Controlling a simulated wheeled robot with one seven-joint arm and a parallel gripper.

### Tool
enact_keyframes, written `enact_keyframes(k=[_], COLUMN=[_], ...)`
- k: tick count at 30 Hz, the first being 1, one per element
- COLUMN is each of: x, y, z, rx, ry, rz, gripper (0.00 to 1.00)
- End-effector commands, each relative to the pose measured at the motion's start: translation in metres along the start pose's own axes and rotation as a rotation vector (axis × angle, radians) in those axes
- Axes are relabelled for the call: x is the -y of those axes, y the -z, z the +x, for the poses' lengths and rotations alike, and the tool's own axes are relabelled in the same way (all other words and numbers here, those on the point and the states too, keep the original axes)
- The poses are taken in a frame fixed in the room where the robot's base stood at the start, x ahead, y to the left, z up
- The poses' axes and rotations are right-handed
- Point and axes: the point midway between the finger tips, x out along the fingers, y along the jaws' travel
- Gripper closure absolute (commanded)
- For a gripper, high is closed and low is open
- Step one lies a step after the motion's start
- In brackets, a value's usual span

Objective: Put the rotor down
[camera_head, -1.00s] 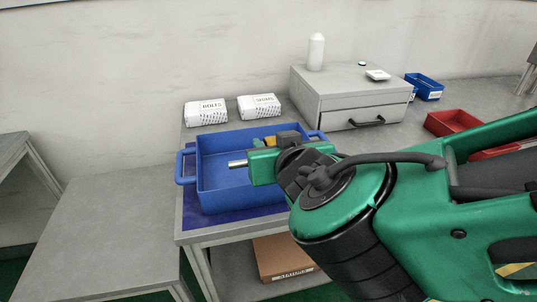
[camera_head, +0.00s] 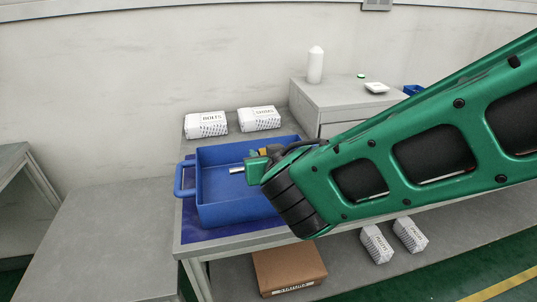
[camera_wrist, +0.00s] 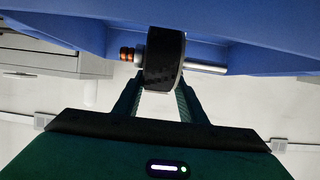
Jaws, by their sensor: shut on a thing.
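The rotor shows in the wrist view as a dark round body (camera_wrist: 165,62) with a silver shaft to the right and copper-coloured rings to the left. My gripper (camera_wrist: 159,92) is shut on its dark body. In the head view, only the rotor's silver shaft end (camera_head: 237,170) shows clearly beside my gripper (camera_head: 259,166); my arm hides most of the rest. They are over the blue tote (camera_head: 222,214) on the bench. The tote's blue wall also fills the top of the wrist view (camera_wrist: 60,28). I cannot tell whether the rotor touches the tote.
Two white boxes, one marked bolts (camera_head: 206,125) and another (camera_head: 259,118), stand behind the tote. A grey drawer cabinet (camera_head: 330,100) with a white bottle (camera_head: 315,65) stands at the back right. A cardboard box (camera_head: 288,268) is on the lower shelf. The left table (camera_head: 105,235) is clear.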

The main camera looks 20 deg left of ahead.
Motion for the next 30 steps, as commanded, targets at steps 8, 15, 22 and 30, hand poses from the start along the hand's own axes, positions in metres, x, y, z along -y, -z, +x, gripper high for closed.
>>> enact_keyframes(k=[8, 15, 22, 30], x=[0.000, 0.000, 0.000, -0.002], y=[-0.021, -0.031, -0.032, -0.037], z=[0.010, 0.014, 0.014, 0.015], rx=[-0.007, -0.009, -0.009, 0.001], ry=[0.000, 0.001, 0.000, -0.002], rz=[0.000, 0.003, 0.003, 0.001], gripper=[1.00, 1.00, 1.00, 0.44])
